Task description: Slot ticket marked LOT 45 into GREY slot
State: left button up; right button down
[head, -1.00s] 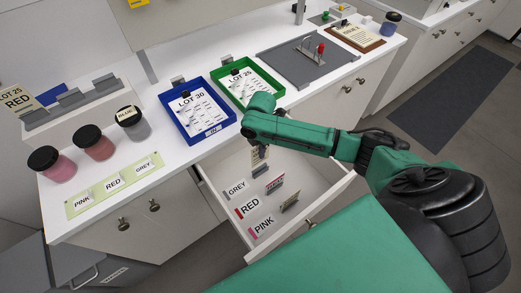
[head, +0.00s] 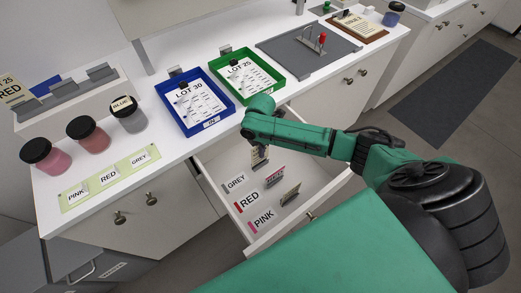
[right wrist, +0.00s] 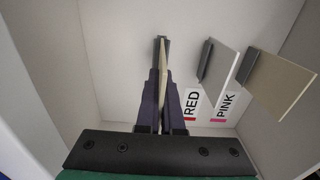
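My right gripper (right wrist: 160,95) points down into the open drawer. In the right wrist view its dark fingers are closed on a thin cream ticket (right wrist: 163,62), seen edge-on. The ticket's far end is at a dark slot holder (right wrist: 160,42); I cannot tell whether it is fully seated. In the head view part of the ticket (head: 258,160) shows below my green wrist, near the GREY label (head: 235,184). Its lettering cannot be read. My left gripper is not in view.
The RED (head: 248,203) and PINK (head: 263,219) labels lie in the drawer (head: 215,178), with tickets standing in their holders (right wrist: 217,70). A blue tray (head: 232,113) and green tray (head: 279,85) stand on the counter above. Pigment jars (head: 88,135) stand left.

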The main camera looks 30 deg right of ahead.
aim_at(261, 161)
jog(key=shift+f+b, duration=1.05)
jog(key=shift+f, duration=0.8)
jog(key=shift+r, duration=0.1)
jog(key=c, duration=1)
grip_release()
notch_tip(261, 161, up, 6)
jog(key=p, duration=0.7)
jog(key=shift+d, duration=0.1)
